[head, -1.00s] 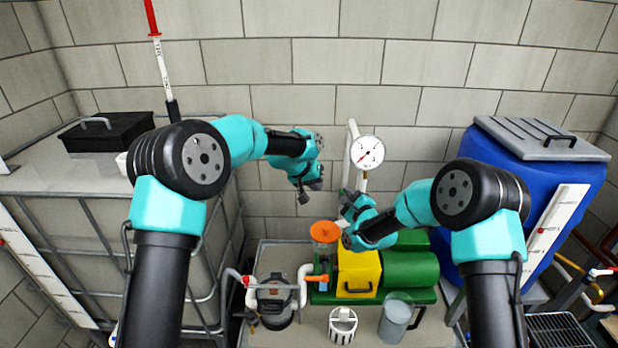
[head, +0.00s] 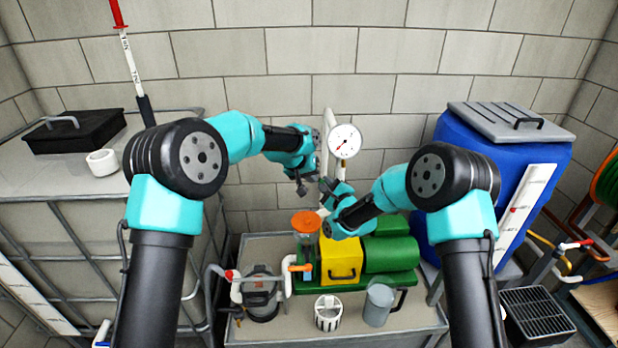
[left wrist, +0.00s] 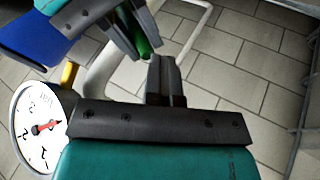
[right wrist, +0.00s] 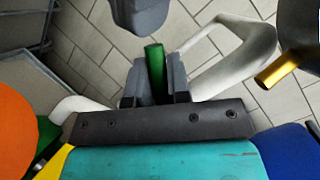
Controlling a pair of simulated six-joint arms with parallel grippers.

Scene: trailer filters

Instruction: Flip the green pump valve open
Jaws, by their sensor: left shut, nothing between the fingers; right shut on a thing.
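The green valve handle (right wrist: 155,72) is a short bar between the fingers of my right gripper (right wrist: 158,82) in the right wrist view. My right gripper (head: 326,190) is shut on it, beside the white pipe below the gauge in the head view. The handle's end (left wrist: 143,46) also shows between dark fingers in the left wrist view. My left gripper (left wrist: 166,78) is shut and empty, a short way from the handle. In the head view my left gripper (head: 301,188) is just left of the right one. The valve body is hidden.
A round pressure gauge (head: 344,141) stands close to both grippers. The pump (head: 340,262) with a yellow box and green motor sits on a bench below. A blue barrel (head: 480,190) stands at right, a white tank (head: 70,215) at left. A grey wall is behind.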

